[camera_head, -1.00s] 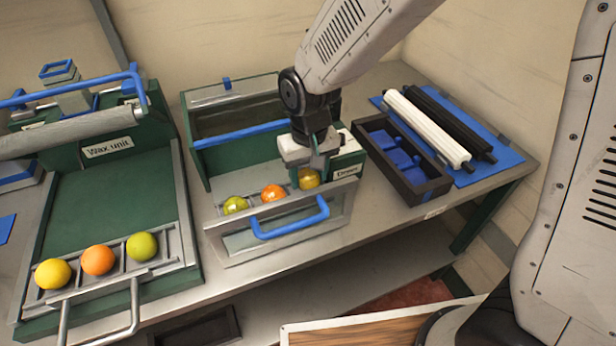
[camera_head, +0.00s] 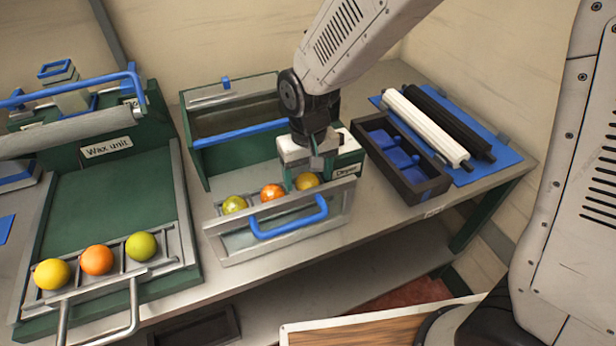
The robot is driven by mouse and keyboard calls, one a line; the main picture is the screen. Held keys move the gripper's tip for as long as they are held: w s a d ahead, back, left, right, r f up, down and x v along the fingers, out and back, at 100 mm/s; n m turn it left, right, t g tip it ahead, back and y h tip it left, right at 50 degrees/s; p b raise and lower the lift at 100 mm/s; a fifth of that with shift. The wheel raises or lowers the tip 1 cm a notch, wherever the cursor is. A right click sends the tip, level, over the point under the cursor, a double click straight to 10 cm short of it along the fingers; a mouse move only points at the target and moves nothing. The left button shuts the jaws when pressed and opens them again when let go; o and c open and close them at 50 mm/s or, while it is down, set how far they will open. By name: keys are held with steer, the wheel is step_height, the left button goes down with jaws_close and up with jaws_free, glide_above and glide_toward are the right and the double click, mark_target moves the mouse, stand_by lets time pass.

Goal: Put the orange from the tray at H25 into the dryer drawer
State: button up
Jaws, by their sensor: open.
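The dryer drawer (camera_head: 222,247) is pulled out, with a blue handle (camera_head: 290,222) at its front. In it lie a yellow-green fruit (camera_head: 234,205) at the left, an orange fruit (camera_head: 273,193) in the middle and a yellow-orange fruit (camera_head: 308,181) at the right. My gripper (camera_head: 302,182) is open and points down at the drawer's right end, close by the right fruit. A finger shows just left of that fruit; whether it touches is hidden. I cannot read any H25 label.
The Wax unit (camera_head: 107,148) stands at the left, with yellow, orange and green fruits in its front rack (camera_head: 172,243). A dark tray (camera_head: 412,183) with blue inserts lies right of the dryer. White and black rollers (camera_head: 425,125) rest on a blue mat behind.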

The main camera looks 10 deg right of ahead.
mark_target(308, 177)
step_height(308, 177, up, 11)
stand_by(0.3)
steer(key=s+d+r+m, duration=0.1)
steer(key=s+d+r, duration=0.3)
steer(key=d, duration=0.3)
steer(key=s+d+r+m, duration=0.1)
steer(key=s+d+r, duration=0.25)
steer(key=d, duration=0.25)
steer(key=s+d+m+t, duration=0.1)
steer(key=s+d, duration=0.6)
steer(key=s, duration=0.5)
steer(key=shift+d+r, duration=0.2)
steer(key=shift+d, duration=0.2)
